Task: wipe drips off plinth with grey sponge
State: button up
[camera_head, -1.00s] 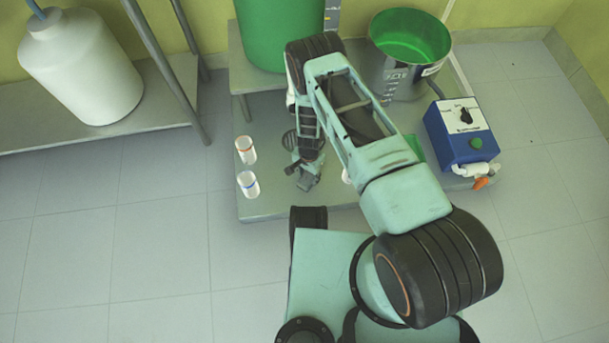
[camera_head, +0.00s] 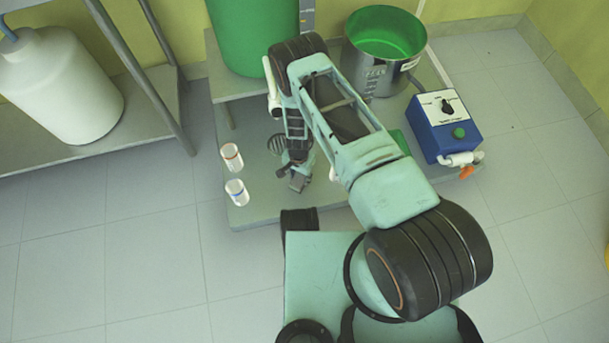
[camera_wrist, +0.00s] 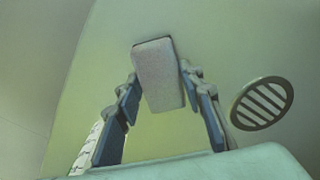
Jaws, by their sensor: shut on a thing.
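My gripper (camera_head: 298,183) is low over the front part of the grey plinth (camera_head: 256,212), right of two small cups. In the wrist view its blue-padded fingers (camera_wrist: 166,112) stand either side of the pale grey sponge (camera_wrist: 158,78), and it is shut on it. The sponge is a block, seen end-on against the greenish plinth surface. I cannot tell whether it touches the plinth. No drips can be made out; my arm hides part of the plinth.
A slotted round drain (camera_wrist: 263,102) lies beside the gripper. Two white cups, one red-banded (camera_head: 231,157) and one blue-banded (camera_head: 236,192), stand left. A blue control box (camera_head: 445,127), a green-lined steel pot (camera_head: 383,52) and a green vessel (camera_head: 252,35) stand right and behind.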

jog(key=shift+s+a+f, duration=0.1)
jog(key=shift+s+a, duration=0.25)
jog(key=shift+a, duration=0.5)
jog(key=shift+s+a+f, duration=0.1)
jog(key=shift+s+a, duration=0.2)
jog(key=shift+a, duration=0.5)
jog(key=shift+s+a, duration=0.35)
jog(key=shift+a, duration=0.5)
jog(key=shift+s+a+r, duration=0.1)
jog(key=shift+s+a, duration=0.1)
jog(key=shift+a, duration=0.95)
jog(key=shift+s+a+r, duration=0.1)
jog(key=shift+s+a, duration=0.05)
jog(key=shift+a, duration=1)
jog(key=shift+r, duration=0.15)
jog(key=shift+r+p, duration=2)
jog(key=shift+r, duration=0.9)
jog(key=shift+w, duration=0.1)
jog(key=shift+r+p, duration=0.95)
jog(key=shift+r, duration=0.55)
